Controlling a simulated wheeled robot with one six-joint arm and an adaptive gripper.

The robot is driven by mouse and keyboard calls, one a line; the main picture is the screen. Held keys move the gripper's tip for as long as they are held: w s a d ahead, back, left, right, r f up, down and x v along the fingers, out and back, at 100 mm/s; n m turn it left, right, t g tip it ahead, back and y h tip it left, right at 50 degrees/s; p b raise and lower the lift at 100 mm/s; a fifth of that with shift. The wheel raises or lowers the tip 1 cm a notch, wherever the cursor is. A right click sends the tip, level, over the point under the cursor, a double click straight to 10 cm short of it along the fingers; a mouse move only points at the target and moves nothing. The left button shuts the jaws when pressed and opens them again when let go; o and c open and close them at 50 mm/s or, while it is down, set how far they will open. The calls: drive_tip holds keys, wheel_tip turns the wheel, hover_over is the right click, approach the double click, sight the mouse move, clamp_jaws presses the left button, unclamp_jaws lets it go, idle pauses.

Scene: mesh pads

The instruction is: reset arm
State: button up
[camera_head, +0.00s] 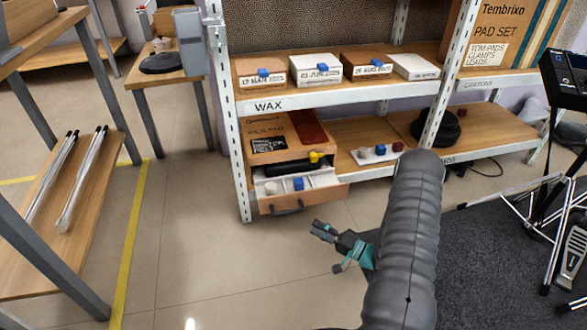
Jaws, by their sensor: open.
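My gripper (328,250) is at the end of my grey arm, in the lower middle of the head view. It has dark fingertips and teal parts, and its fingers are apart with nothing seen between them. It hangs over the tiled floor, in front of and below the open drawer (300,197) of a wooden box on the lower shelf. The gripper looks apart from the drawer. My arm covers part of the floor and the dark carpet's edge.
A shelf (340,95) labelled WAX holds several small boxes. The drawer juts out, with a black item and small coloured pieces. A white strip with coloured knobs (376,154) lies on the lower shelf. Metal stands (520,205) are right; a wooden table (85,215) is left. Floor between is clear.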

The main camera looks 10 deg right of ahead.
drive_tip(key=s+a+r+m+g+y, duration=0.1)
drive_tip(key=s+a+m+g, duration=0.15)
drive_tip(key=s+g, duration=0.35)
drive_tip(key=s+a+m+g+y, duration=0.1)
drive_tip(key=s+a+g, duration=0.3)
drive_tip(key=s+g, duration=0.2)
drive_tip(key=s+d+r+n+g+h+p, duration=0.25)
drive_tip(key=s+r+h, duration=0.35)
drive_tip(key=r, duration=0.8)
drive_tip(key=s+d+r+n+g+h+p, duration=0.1)
drive_tip(key=s+r+n+h+p, duration=0.25)
drive_tip(key=r+h, duration=0.7)
drive_tip(key=s+a+r+n+t+p, duration=0.1)
drive_tip(key=r+t, duration=0.1)
drive_tip(key=r, duration=0.5)
drive_tip(key=s+a+r+n+t+p, duration=0.1)
drive_tip(key=s+a+r+n+t, duration=0.1)
drive_tip(key=r, duration=0.5)
drive_tip(key=s+a+r+n+t+p, duration=0.1)
drive_tip(key=a+r+n+t, duration=0.1)
drive_tip(key=r, duration=0.5)
drive_tip(key=shift+s+r+t+y, duration=0.25)
drive_tip(key=shift+s+t+y, duration=0.1)
drive_tip(key=shift+t, duration=0.3)
